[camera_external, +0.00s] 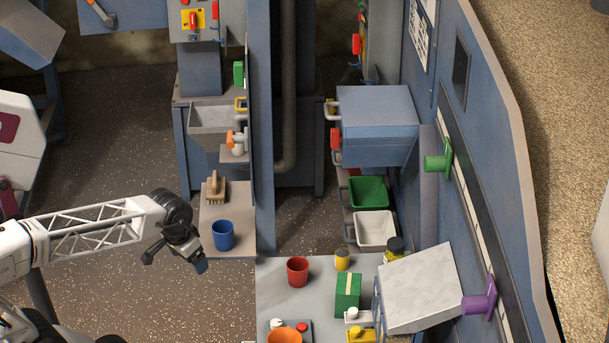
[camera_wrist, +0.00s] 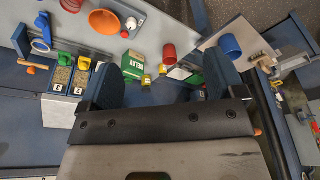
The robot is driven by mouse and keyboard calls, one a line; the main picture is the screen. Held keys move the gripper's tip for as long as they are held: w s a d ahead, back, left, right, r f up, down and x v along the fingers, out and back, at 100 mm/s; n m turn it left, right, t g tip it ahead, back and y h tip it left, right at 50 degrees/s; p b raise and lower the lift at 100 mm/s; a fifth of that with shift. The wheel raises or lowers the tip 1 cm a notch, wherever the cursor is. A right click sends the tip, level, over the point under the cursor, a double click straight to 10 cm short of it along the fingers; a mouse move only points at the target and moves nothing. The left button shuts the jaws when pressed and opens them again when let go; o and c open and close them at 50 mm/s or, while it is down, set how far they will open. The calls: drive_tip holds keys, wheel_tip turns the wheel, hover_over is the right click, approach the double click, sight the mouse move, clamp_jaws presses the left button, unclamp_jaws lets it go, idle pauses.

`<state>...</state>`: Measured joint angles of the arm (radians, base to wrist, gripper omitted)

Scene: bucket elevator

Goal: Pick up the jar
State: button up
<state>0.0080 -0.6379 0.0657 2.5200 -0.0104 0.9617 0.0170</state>
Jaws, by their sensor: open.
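What looks like the jar (camera_external: 394,249), with a dark lid and yellow body, stands at the back right of the grey bench, partly hidden by a grey box. A small yellow piece (camera_wrist: 146,81) between my fingers in the wrist view may be the jar, but I cannot tell. A yellow can (camera_external: 342,260) stands left of the jar; it also shows in the wrist view (camera_wrist: 162,69). My gripper (camera_external: 175,260) is open and empty, left of the bench and well apart from the jar. Its two blue fingers show wide apart in the wrist view (camera_wrist: 164,80).
A red cup (camera_external: 298,271), green box (camera_external: 347,294) and orange funnel (camera_external: 284,337) are on the grey bench. A blue cup (camera_external: 223,235) and brush (camera_external: 215,189) are on the left shelf. Green (camera_external: 369,193) and white (camera_external: 375,230) bins sit behind. The grey box (camera_external: 418,288) crowds the right.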

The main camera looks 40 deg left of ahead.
drive_tip(key=w+v, duration=0.1)
drive_tip(key=v, duration=0.3)
drive_tip(key=w+d+r+m+t+h, duration=0.1)
drive_tip(key=w+d+r+t, duration=0.15)
drive_tip(key=w, duration=0.95)
drive_tip(key=w+d+r+t, duration=0.1)
drive_tip(key=w+d+t, duration=0.15)
drive_tip(key=w, duration=0.95)
drive_tip(key=m+t+h, duration=0.1)
drive_tip(key=t, duration=0.5)
hover_over(393, 245)
drive_tip(key=s+a, duration=0.1)
drive_tip(key=s, duration=0.5)
wheel_tip(393, 245, down, 3)
drive_tip(key=f, duration=2.8)
drive_tip(key=shift+w+a+f, duration=0.1)
drive_tip(key=shift+w, duration=0.2)
drive_tip(key=shift+x, duration=1.15)
drive_tip(key=shift+w, duration=0.2)
